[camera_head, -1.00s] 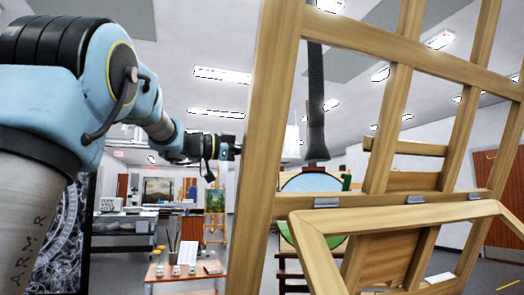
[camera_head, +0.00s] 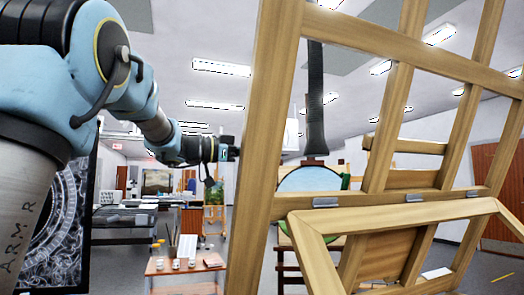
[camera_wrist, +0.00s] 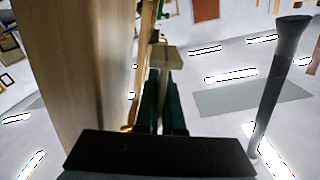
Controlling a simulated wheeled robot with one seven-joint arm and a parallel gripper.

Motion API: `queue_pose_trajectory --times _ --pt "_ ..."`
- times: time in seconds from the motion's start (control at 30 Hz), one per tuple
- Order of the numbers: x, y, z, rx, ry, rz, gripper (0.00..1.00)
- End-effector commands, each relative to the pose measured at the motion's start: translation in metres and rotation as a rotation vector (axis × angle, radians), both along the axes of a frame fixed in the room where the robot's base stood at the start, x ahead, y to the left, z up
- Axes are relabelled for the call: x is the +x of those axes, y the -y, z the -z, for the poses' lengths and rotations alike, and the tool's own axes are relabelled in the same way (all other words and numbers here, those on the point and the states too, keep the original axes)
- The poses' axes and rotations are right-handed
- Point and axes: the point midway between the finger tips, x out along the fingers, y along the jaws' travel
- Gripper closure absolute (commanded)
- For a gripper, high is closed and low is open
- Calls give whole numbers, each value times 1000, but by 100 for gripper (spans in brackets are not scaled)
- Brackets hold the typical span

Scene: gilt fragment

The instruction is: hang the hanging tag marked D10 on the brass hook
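My gripper (camera_head: 230,152) is at the left edge of the big wooden frame's near post in the head view. In the wrist view its two dark green fingers (camera_wrist: 163,100) lie side by side with a narrow gap. A tan block-like piece (camera_wrist: 166,58) shows at the fingertips; I cannot tell whether it is held or stands behind them. No D10 marking is readable in either view. A small brass-coloured bit (camera_wrist: 130,117) shows at the post's edge, left of the fingers; whether it is the hook is unclear.
The wooden post (camera_wrist: 80,70) stands close on the left in the wrist view. The wooden frame (camera_head: 262,130) fills the right of the head view. A low table with jars (camera_head: 185,266) and a dark patterned panel (camera_head: 65,225) stand beyond. A dark hanging tube (camera_head: 315,100) is behind the frame.

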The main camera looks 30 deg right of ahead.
Motion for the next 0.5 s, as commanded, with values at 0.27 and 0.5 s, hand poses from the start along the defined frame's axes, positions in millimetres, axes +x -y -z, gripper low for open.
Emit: queue_pose_trajectory --times 0.27,0.5 --pt "-2 0 0 6 -46 0 100" --pt "-3 0 1 10 -79 0 100"
